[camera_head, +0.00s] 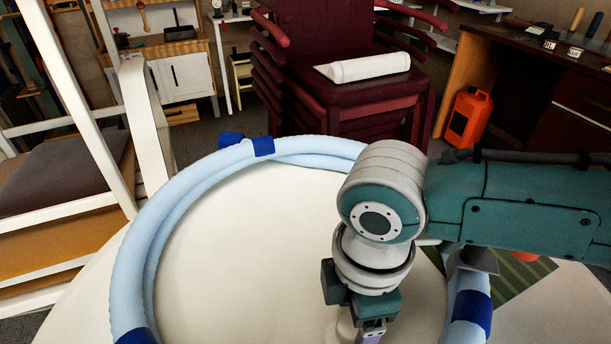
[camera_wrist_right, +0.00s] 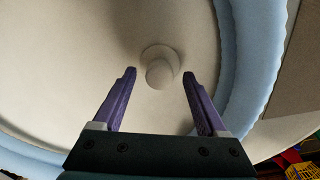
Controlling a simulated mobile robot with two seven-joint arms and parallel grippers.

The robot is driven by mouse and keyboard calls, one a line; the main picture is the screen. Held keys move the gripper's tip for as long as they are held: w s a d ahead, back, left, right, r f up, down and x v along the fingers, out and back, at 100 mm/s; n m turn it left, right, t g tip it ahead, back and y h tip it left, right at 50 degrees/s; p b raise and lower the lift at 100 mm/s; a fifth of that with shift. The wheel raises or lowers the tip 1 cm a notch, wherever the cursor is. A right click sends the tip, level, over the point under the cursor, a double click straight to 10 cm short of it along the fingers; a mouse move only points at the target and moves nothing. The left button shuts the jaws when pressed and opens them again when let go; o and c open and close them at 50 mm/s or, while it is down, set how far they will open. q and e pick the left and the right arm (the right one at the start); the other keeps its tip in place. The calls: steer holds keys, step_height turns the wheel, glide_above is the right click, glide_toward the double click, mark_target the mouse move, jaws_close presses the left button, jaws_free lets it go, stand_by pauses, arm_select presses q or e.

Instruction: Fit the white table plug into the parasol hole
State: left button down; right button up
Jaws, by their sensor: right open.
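The white table plug (camera_wrist_right: 159,72) shows in the right wrist view as a round knob with a wider round flange. It is on the pale tabletop (camera_head: 230,245); I cannot tell whether it sits in the parasol hole, and no open hole shows. My right gripper (camera_wrist_right: 160,76) is open, with its two purple fingers apart on either side of the knob in that view. It seems not to grip the plug. In the head view my right gripper (camera_head: 370,332) points down at the bottom edge, beside a pale piece of the plug (camera_head: 343,328). My left gripper is out of view.
A light blue hose-like ring (camera_head: 150,235) with dark blue bands lies around the tabletop. Stacked dark red chairs (camera_head: 335,95) stand behind it. An orange canister (camera_head: 468,120) is at the back right, and a white frame (camera_head: 150,115) stands at left.

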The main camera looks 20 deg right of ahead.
step_height(320, 180, up, 7)
steer(key=shift+p, duration=1.1)
steer(key=shift+r, duration=0.65)
